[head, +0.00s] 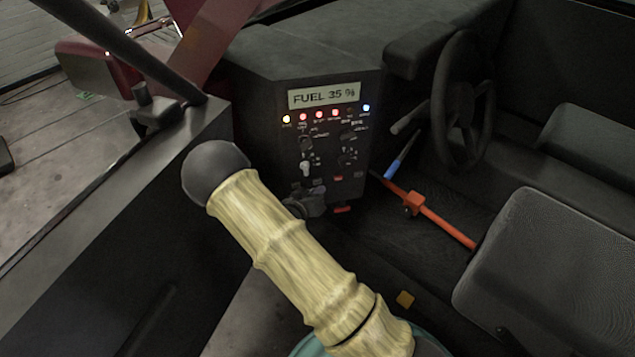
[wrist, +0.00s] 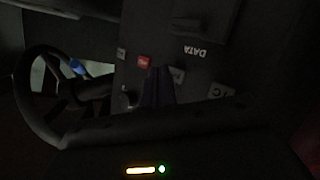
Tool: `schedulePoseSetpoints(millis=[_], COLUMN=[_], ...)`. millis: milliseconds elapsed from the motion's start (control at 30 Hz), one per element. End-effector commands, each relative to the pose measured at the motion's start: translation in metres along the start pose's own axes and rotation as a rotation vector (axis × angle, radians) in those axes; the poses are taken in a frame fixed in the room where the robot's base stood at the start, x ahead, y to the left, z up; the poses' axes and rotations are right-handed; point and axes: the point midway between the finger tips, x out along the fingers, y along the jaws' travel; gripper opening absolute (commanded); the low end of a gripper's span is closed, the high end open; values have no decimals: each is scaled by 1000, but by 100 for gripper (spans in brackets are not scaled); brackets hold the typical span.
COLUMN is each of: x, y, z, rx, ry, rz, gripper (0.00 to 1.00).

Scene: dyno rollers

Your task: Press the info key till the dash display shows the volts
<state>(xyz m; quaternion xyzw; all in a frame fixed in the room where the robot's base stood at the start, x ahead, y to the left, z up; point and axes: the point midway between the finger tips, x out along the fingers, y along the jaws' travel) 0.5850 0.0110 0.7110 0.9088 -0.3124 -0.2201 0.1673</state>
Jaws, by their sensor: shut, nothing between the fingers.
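The dash display (head: 324,96) in the head view reads "FUEL 35 %", not volts. A row of small keys runs low on the panel below it. In the wrist view the row is turned upside down: a red key (wrist: 143,62), a grey key (wrist: 177,75) partly behind my fingers, and a grey key (wrist: 221,90) marked like "TC". I cannot read which is the info key. My gripper (wrist: 157,72) is shut and empty, its tips over the row between the red key and the partly hidden grey one. I cannot tell whether it touches. In the head view my gripper (head: 316,192) is dark and small.
Lit lamps (head: 319,115) and knobs sit on the panel (head: 270,90) between display and keys. A steering wheel (head: 460,100) stands to the right, with an orange lever (head: 440,222) below it. Seats (head: 560,275) fill the lower right. A dark wall edge lies left.

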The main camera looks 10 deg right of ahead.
Motion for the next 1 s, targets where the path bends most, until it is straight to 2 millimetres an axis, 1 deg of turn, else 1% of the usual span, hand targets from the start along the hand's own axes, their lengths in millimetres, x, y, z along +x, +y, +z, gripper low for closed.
schedulePoseSetpoints(millis=[500, 1000], x=[6, 7], y=[-4, -5], z=[-5, -6], rx=[0, 0], ry=[0, 0], rz=[0, 0], gripper=[0, 0])
